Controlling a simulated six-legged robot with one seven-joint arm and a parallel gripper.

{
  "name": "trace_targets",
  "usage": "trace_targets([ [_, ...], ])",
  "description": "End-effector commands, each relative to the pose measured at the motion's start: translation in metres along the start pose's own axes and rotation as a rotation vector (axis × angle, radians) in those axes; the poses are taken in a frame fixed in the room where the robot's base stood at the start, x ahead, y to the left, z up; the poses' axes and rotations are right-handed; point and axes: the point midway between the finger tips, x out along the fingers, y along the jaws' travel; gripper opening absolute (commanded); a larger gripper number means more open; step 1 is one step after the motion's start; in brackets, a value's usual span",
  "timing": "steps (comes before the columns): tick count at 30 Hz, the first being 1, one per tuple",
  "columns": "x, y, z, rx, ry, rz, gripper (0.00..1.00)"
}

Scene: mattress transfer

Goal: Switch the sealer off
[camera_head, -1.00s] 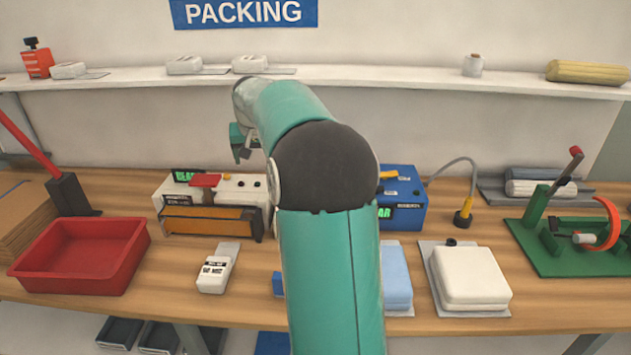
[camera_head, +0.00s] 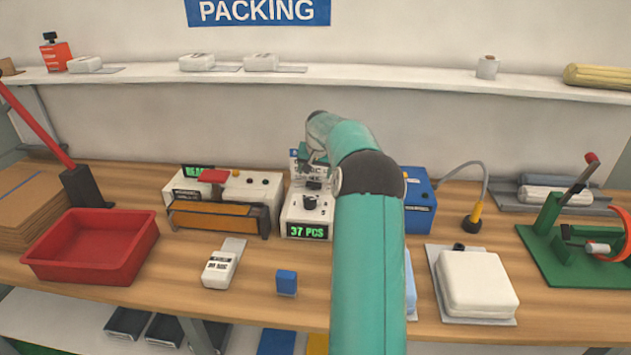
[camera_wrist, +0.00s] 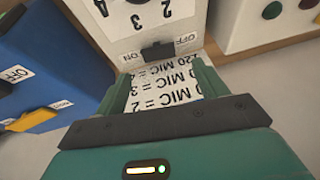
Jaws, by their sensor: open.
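A white sealer body with an orange front bar (camera_head: 222,218) and a red handle stands left of centre in the head view. Beside it is a white control unit (camera_head: 293,228) with a black dial and a green "37 PCS" display; I cannot tell if they are one machine. The wrist view shows the control unit (camera_wrist: 132,28) upside down, with a black rocker switch (camera_wrist: 157,52) between OFF and ON labels. My gripper (camera_head: 312,163) is open and empty above the unit's rear; in the wrist view, my gripper (camera_wrist: 165,88) has its fingers around a printed MIC card, near the rocker.
A blue box (camera_head: 420,205) with a yellow switch stands right of the control unit, close by. A red tray (camera_head: 92,270), a white label device (camera_head: 219,268), a small blue block (camera_head: 287,282) and a white pack (camera_head: 476,280) lie on the bench. A shelf runs behind.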

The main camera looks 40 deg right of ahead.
Motion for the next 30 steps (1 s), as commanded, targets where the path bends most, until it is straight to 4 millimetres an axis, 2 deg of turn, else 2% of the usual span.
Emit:
trace_targets([
  [3, 0.025, 0.002, 0.000, 0.001, -0.002, 0.000, 0.72],
  [9, 0.052, 0.004, 0.000, 0.001, 0.000, 0.001, 0.72],
  [13, 0.058, 0.005, 0.000, 0.002, 0.000, 0.001, 0.72],
  [20, 0.059, 0.005, 0.000, 0.002, 0.001, 0.001, 0.72],
  [21, 0.059, 0.005, 0.000, 0.002, 0.001, 0.001, 0.70],
  [27, 0.059, 0.005, 0.000, 0.002, 0.001, 0.001, 0.31],
  [28, 0.059, 0.005, 0.000, 0.002, 0.001, 0.001, 0.27],
  [30, 0.059, 0.004, 0.000, 0.001, 0.001, 0.001, 0.27],
])
